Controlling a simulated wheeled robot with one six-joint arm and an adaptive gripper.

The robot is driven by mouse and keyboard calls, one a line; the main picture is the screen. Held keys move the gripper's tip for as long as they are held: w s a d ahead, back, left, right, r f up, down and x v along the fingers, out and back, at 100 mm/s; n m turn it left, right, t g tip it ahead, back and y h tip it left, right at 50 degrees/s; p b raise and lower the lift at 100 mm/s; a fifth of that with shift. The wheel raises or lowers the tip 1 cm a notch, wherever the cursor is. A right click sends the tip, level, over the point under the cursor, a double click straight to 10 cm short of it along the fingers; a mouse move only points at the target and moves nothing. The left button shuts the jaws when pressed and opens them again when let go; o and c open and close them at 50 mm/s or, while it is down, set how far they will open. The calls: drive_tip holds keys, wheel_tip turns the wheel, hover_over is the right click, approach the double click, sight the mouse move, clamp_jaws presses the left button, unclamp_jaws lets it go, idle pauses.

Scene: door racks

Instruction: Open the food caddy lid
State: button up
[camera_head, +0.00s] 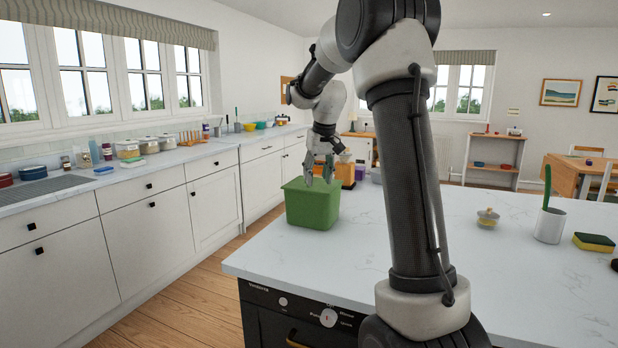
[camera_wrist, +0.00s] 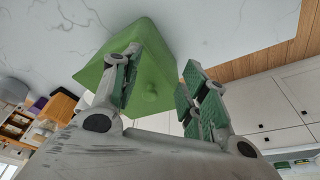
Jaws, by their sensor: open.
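The food caddy (camera_head: 312,208) is a green box near the far left edge of the white island worktop. In the wrist view the caddy (camera_wrist: 152,72) fills the space beyond my fingers, with a small round green bump on the face towards me. Its lid looks shut, though my fingers hide part of its top. My gripper (camera_head: 319,180) is at the caddy's top in the head view, and I cannot tell whether it touches. In the wrist view my gripper (camera_wrist: 163,62) is open, its two fingers apart with nothing held between them.
An orange box (camera_head: 347,174) and a purple item (camera_head: 360,172) stand just behind the caddy. A glass jar (camera_head: 488,218), a white pot (camera_head: 550,225) and a sponge (camera_head: 594,242) stand at the right. The worktop (camera_head: 300,262) in front of the caddy is clear.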

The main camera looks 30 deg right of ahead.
drive_tip(key=w+r+t, duration=0.1)
drive_tip(key=w+r, duration=0.3)
drive_tip(key=r, duration=0.1)
drive_tip(key=x, duration=0.8)
drive_tip(key=shift+w+d, duration=0.1)
drive_tip(key=shift+d, duration=0.25)
clamp_jaws()
